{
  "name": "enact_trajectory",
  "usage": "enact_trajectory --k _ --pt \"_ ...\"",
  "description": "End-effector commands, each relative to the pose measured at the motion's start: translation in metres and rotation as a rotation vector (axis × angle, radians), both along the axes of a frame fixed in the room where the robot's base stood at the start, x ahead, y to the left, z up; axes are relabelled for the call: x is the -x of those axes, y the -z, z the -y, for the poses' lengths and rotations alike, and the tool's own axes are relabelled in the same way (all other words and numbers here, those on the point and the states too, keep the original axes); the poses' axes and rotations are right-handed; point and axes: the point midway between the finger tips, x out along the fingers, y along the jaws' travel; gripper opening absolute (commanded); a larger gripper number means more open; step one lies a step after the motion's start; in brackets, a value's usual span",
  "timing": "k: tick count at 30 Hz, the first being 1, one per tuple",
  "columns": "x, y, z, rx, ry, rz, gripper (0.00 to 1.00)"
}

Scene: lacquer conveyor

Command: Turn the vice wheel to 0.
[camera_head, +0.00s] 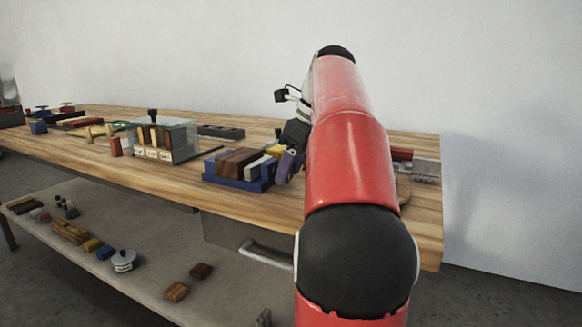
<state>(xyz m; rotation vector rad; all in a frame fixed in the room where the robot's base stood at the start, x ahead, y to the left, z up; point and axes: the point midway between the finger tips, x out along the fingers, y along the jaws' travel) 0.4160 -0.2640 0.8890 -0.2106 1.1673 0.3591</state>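A grey metal block (427,170) with a red part (401,154) stands at the right end of the bench, partly behind my arm; it may be the vice. A round tan disc edge (404,189) shows just in front of it, mostly hidden by my arm. I cannot tell if this is the vice wheel, and no scale or number is readable. My gripper (289,166), dark with purplish fingers, is beside the right end of a blue tray of blocks, left of my red arm. Its finger gap is not clear, and I cannot tell whether it touches anything.
The wooden bench (330,222) runs from left to right. The blue tray (232,184) holds wooden, white and yellow blocks. A clear box (186,136) stands left of it. A drawer handle (265,254) sticks out below. Loose blocks lie on the lower shelf (150,292).

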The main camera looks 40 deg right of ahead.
Motion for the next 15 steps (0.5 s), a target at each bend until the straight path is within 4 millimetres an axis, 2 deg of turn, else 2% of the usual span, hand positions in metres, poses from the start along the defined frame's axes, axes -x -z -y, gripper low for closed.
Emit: enact_trajectory --k 1,6,15 --pt "0.0000 -0.0001 0.0000 0.000 0.000 0.000 0.42" --pt "-0.0001 -0.0001 0.0000 0.000 0.000 0.000 0.19" --pt "0.0002 0.0002 -0.0020 0.043 -0.001 0.020 0.18"
